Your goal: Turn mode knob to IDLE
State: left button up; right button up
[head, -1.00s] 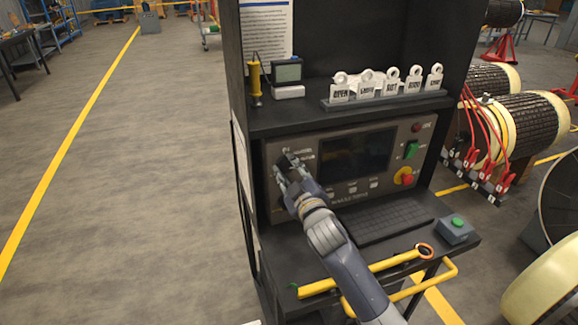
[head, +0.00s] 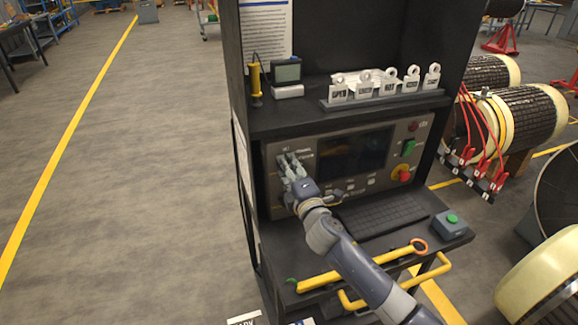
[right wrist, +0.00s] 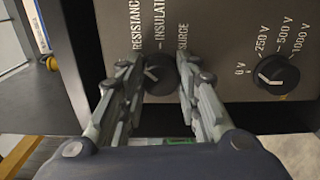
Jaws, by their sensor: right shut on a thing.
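The black round mode knob (right wrist: 160,76) sits on the grey panel in the right wrist view. The labels RESISTANCE, INSULATION and SURGE stand around it. A pale mark shows on its left part; I cannot read an IDLE label. My right gripper (right wrist: 159,72) is shut on the knob, one finger on each side. In the head view my right gripper (head: 291,162) reaches the upper left of the console panel (head: 277,204) and hides the knob. My left gripper is not in view.
The panel also has a dark screen (head: 354,155), a green switch (head: 408,147) and a red stop button (head: 404,173). A keyboard (head: 382,215) and yellow-handled tool (head: 350,269) lie below.

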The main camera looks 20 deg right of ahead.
jog(key=shift+r+n+p, duration=0.1)
jog(key=shift+n+p, duration=1.25)
jog(key=shift+n, duration=2.85)
jog(key=o, duration=1.1)
jog(key=shift+c, duration=0.2)
jog(key=s, duration=1.2)
jog(key=shift+d, duration=0.15)
